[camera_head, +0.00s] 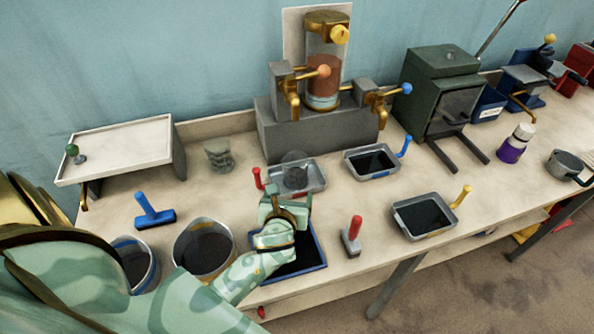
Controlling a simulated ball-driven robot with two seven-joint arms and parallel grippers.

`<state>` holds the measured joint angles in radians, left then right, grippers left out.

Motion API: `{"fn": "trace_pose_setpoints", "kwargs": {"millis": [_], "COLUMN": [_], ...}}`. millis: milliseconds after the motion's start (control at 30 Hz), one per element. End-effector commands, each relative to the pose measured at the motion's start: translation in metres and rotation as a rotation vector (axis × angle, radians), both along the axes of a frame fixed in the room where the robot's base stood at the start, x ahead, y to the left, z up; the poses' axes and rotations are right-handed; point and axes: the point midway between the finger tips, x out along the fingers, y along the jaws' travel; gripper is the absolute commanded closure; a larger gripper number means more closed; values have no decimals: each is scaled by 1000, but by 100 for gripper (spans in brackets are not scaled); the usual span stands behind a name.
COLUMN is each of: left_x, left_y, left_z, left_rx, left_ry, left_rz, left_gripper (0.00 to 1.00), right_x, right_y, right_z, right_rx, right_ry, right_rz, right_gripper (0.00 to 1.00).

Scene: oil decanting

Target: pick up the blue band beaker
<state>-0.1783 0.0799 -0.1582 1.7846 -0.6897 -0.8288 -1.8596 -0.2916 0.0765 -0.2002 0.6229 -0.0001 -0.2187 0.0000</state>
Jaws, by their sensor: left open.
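A clear round beaker (295,172) stands in or just over a small grey tray (318,176) in front of the dispenser. I cannot make out a blue band on it. My left gripper (285,201) is open, in front of the beaker and close to it in the picture; whether it touches cannot be told. A second clear beaker (219,156) stands on the bench further left. A dark-filled vessel with a blue stripe (126,246) is at the lower left, partly hidden by my arm. My right gripper is not in view.
A dispenser with a glass column (323,72) and two taps stands behind. Dark-filled trays (395,155) (405,222), a grey-rimmed tub (180,240) and a blue-edged tray (318,250) surround my arm. A blue-handled tool (154,214) and red-handled tool (352,240) stand nearby.

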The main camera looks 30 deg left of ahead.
Motion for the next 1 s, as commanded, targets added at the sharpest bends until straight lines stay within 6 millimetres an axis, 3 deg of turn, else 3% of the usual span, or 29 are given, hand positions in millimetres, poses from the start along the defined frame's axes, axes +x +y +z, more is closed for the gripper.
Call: {"fn": "trace_pose_setpoints", "kwargs": {"millis": [133, 300, 500, 767, 1000], "left_x": [33, 57, 70, 102, 106], "left_y": [16, 27, 33, 47, 49], "left_z": [-18, -29, -36, -56, -55], "left_rx": [0, 0, -2, -2, -2], "left_ry": [-1, 0, 0, 0, 0], "left_rz": [2, 1, 3, 2, 1], "left_gripper": [17, 17, 17, 17, 17], "right_x": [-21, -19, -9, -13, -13], "right_y": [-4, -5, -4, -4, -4], "right_z": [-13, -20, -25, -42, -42], "right_rx": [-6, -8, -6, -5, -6], "right_ry": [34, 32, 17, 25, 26], "right_rz": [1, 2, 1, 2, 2], "right_gripper": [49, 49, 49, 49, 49]}}
